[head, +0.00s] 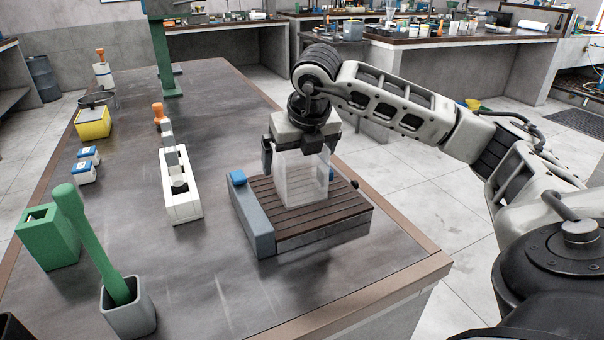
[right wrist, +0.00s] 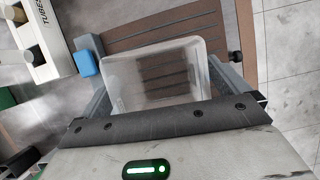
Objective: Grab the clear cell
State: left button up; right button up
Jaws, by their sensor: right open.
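The clear cell (head: 302,182) is an open-topped, see-through box standing upright on the brown slatted top of a low tray (head: 344,212). In the right wrist view the cell (right wrist: 155,72) lies between the two fingers. My right gripper (head: 299,160) points down over the cell, its fingers on either side of it. The right gripper is open; in the right wrist view its fingers (right wrist: 157,95) flank the cell, and I cannot tell whether they touch it. The gripper body hides part of the cell's top in the head view. My left gripper is not in view.
A grey side block with a blue cap (head: 237,177) borders the tray. A white holder (head: 180,195), a green block (head: 47,238), a grey cup with a green handle (head: 128,310) and a yellow box (head: 92,122) stand to the left. The dark tabletop between is clear.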

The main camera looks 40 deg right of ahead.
jog(key=c, duration=1.1)
jog(key=shift+c, duration=0.2)
jog(key=shift+r, duration=0.1)
